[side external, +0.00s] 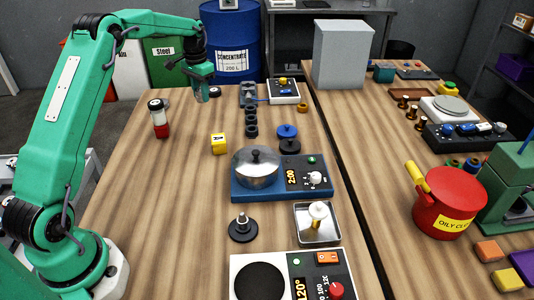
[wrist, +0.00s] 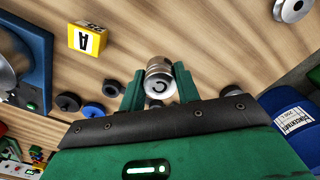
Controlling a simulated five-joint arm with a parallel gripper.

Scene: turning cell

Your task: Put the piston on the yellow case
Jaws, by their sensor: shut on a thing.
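The piston (wrist: 158,78) is a silver metal cylinder in the wrist view, its round end toward the camera. My gripper (wrist: 158,88) is shut on it, one green finger on each side. In the side view my gripper (side external: 202,92) points down over the far left of the near table, and its fingers mostly hide the piston. The yellow case (side external: 219,143) is a small yellow block on the table, nearer the side camera than my gripper and apart from it.
A blue hot plate with a pot (side external: 257,168) stands nearer the side camera. Bare wood surrounds the yellow case.

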